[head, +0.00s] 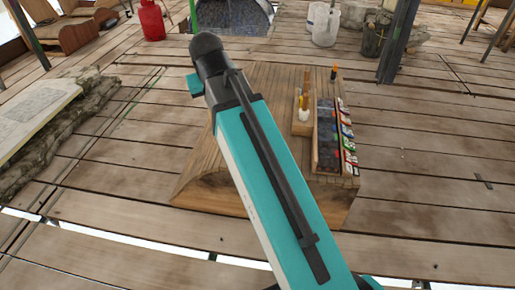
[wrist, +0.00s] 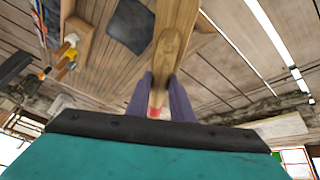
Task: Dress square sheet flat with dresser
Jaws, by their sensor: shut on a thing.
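In the wrist view, my gripper (wrist: 161,85) has its two purple fingers shut on a wooden dresser (wrist: 170,45). The dresser is long and pale brown and points away from the fingers, toward the top of the view. A small red patch shows between the fingers near their base. A dark square sheet (wrist: 129,26) lies on the wooden bench top, left of the dresser in the picture and apart from it. I cannot tell how flat the sheet is. In the head view, my arm covers part of the bench, and the gripper, dresser and sheet are not visible.
The wooden bench (head: 200,175) stands on a plank deck. On its right side are a dark tray (head: 326,135) with a row of small coloured items beside it, and a wooden holder (head: 301,128) with upright tools. A red gas bottle (head: 152,20) stands at the back left.

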